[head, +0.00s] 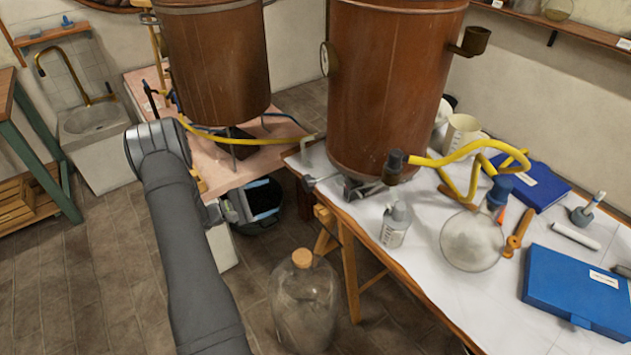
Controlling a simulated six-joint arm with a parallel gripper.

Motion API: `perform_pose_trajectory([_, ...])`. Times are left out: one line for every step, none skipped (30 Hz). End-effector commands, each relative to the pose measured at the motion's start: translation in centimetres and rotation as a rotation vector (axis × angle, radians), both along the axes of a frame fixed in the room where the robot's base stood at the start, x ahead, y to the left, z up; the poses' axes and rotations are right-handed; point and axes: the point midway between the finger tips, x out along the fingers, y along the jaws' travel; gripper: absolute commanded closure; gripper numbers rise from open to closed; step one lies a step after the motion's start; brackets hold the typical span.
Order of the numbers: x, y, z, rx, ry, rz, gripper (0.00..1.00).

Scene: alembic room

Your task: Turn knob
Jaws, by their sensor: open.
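No part is clearly marked as the knob, and I cannot tell which fitting it is. A small grey tap-like fitting (309,182) sits at the left edge of the white-topped table, below the large copper vessel (385,90). A dark fitting (396,162) at the vessel's lower right joins a yellow hose (450,157). My gripper (247,204) shows partly beside my arm, left of the table and apart from these fittings. It is open and looks empty; my arm hides part of it.
A second copper vessel (218,65) stands on a pink-topped table (215,170). A corked glass jar (304,305) stands on the floor below. The white-topped table (425,265) holds a bottle (395,224), a round flask (470,242) and a blue case (578,290).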

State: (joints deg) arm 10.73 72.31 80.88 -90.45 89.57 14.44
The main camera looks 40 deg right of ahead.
Motion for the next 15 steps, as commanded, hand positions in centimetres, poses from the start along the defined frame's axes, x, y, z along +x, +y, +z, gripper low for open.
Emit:
perform_pose_trajectory([0.0,-0.2,-0.1,-0.004,0.001,0.002,0.25])
perform_pose_trajectory([0.0,-0.3,-0.1,-0.005,0.001,0.002,0.25])
perform_pose_trajectory([-0.1,-0.7,-0.1,-0.005,0.001,0.002,0.25])
perform_pose_trajectory([-0.1,-1.0,-0.1,-0.006,0.0,0.002,0.25])
perform_pose_trajectory([-0.2,-1.4,0.0,-0.005,0.001,0.002,0.25])
perform_pose_trajectory([-0.4,-2.0,0.0,-0.006,0.001,0.0,0.25])
perform_pose_trajectory([-0.5,-2.6,0.0,-0.005,0.001,-0.002,0.25])
perform_pose_trajectory([-0.6,-3.1,0.0,-0.005,0.001,0.0,0.25])
perform_pose_trajectory([-0.8,-4.0,-0.1,-0.004,0.001,-0.001,0.25])
perform_pose_trajectory([-0.9,-4.6,-0.1,-0.004,0.001,-0.002,0.25])
perform_pose_trajectory([-1.0,-5.3,0.0,-0.004,0.001,-0.001,0.25])
perform_pose_trajectory([-1.2,-6.2,0.0,-0.004,0.001,-0.003,0.25])
perform_pose_trajectory([-1.3,-6.8,0.0,-0.004,0.001,-0.002,0.25])
perform_pose_trajectory([-1.4,-7.5,0.0,-0.004,0.001,-0.002,0.25])
perform_pose_trajectory([-1.5,-8.4,0.0,-0.004,0.001,-0.002,0.25])
